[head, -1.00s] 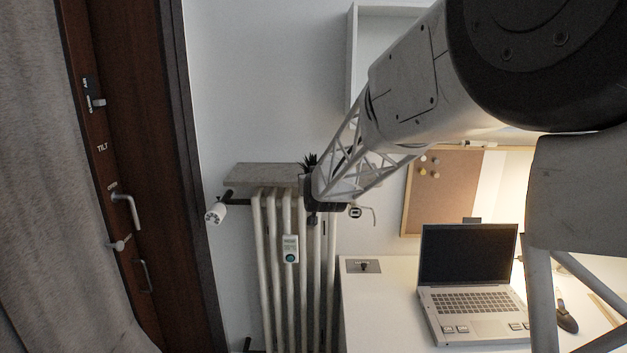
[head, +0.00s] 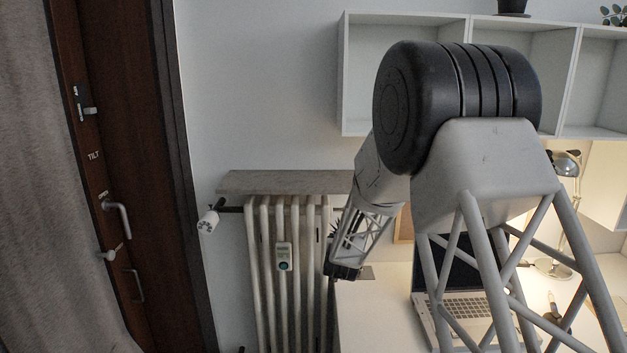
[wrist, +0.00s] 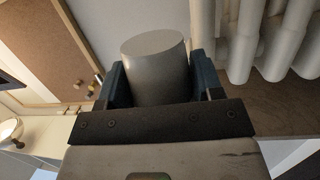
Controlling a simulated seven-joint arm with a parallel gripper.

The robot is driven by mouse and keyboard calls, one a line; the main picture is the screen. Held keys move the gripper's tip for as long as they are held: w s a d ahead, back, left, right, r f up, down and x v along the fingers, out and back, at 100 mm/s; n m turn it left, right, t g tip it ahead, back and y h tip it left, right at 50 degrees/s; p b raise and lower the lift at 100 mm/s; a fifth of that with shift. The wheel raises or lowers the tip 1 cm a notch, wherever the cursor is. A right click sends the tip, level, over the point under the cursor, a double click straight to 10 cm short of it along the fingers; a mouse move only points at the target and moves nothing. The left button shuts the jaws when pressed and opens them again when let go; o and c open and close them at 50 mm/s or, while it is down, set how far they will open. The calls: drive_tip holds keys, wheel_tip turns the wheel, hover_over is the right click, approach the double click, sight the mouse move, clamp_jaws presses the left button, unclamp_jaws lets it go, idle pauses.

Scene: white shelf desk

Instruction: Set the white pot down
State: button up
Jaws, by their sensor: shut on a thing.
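The white pot (wrist: 155,60) looks grey in the wrist view and sits between the two dark blue fingers of my gripper (wrist: 160,82). My gripper is shut on its sides. In the head view my gripper (head: 343,270) is low, in front of the radiator's right side, by the desk's left back corner.
A white radiator (head: 262,265) with a stone ledge (head: 285,182) stands left of the white desk (head: 375,320). On the desk are an open laptop (head: 465,308) and a lamp (head: 565,165). White wall shelves (head: 405,75) hang above. The desk's left part looks clear.

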drive_tip(key=d+f+m+h, duration=0.2)
drive_tip(key=d+f, duration=0.6)
drive_tip(key=f, duration=0.5)
drive_tip(key=shift+s+d+f+g+h, duration=0.3)
drive_tip(key=shift+s+d+f+h, duration=0.1)
drive_tip(key=shift+h, duration=0.2)
drive_tip(key=a+r+n+y, duration=0.1)
drive_tip(key=a+r, duration=0.2)
drive_tip(key=r, duration=0.3)
drive_tip(key=a+r+n+y, duration=0.1)
drive_tip(key=a+r, duration=0.3)
drive_tip(key=r, duration=0.3)
drive_tip(key=w+a+r+n+y, duration=0.1)
drive_tip(key=a+r+y, duration=0.1)
drive_tip(key=r, duration=0.4)
drive_tip(key=shift+a+r, duration=0.3)
drive_tip(key=shift+a, duration=0.6)
drive_tip(key=s+a+r+n+y, duration=0.1)
drive_tip(key=s+a+r+y, duration=0.1)
drive_tip(key=r, duration=0.8)
drive_tip(key=s+a+r+n+y, duration=0.1)
drive_tip(key=s+a+r, duration=0.3)
drive_tip(key=a+r, duration=0.3)
drive_tip(key=shift+s+a+r+n+y, duration=0.2)
drive_tip(key=shift+r+n+y, duration=0.15)
drive_tip(key=shift+r, duration=1.35)
drive_tip(key=shift+w, duration=0.1)
hover_over(297, 182)
drive_tip(key=shift+w+f, duration=0.15)
drive_tip(key=shift+f, duration=0.65)
